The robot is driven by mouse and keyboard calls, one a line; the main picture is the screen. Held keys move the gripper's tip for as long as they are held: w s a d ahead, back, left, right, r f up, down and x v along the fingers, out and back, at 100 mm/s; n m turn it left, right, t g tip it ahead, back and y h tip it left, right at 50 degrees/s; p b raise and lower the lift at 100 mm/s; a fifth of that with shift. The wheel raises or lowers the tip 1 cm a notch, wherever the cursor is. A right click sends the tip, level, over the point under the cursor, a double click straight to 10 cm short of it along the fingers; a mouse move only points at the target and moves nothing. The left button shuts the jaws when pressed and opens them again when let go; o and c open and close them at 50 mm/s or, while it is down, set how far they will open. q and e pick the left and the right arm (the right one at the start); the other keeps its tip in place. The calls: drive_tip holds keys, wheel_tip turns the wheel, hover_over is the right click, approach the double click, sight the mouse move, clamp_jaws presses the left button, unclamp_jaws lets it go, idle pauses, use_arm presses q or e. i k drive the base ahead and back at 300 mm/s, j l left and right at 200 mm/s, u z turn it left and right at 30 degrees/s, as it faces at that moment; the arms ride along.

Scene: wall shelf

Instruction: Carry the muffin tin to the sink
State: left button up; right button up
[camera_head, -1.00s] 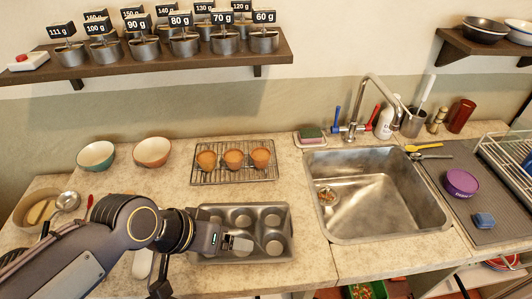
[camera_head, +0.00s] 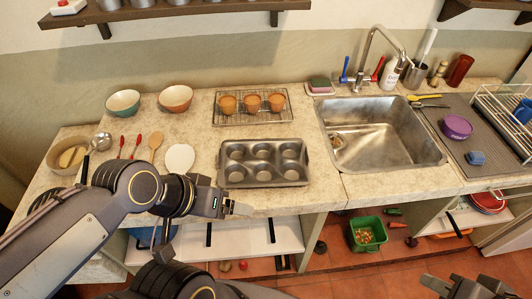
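The muffin tin (camera_head: 264,163) is a dark grey metal tray with several cups, all looking empty. It lies flat on the pale stone counter, left of the sink.
A wire rack (camera_head: 252,106) with muffins stands behind the tin. Bowls (camera_head: 175,98) and utensils (camera_head: 155,143) lie left. A purple tub (camera_head: 456,127) sits on the mat right of the sink. Bare counter lies between tin and sink. A green bin (camera_head: 366,234) stands below.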

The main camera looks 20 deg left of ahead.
sight(370, 165)
drive_tip(key=i+j+u, duration=0.1)
drive_tip(key=u, duration=0.3)
drive_tip(key=i+u, duration=0.25)
drive_tip(key=u, duration=0.2)
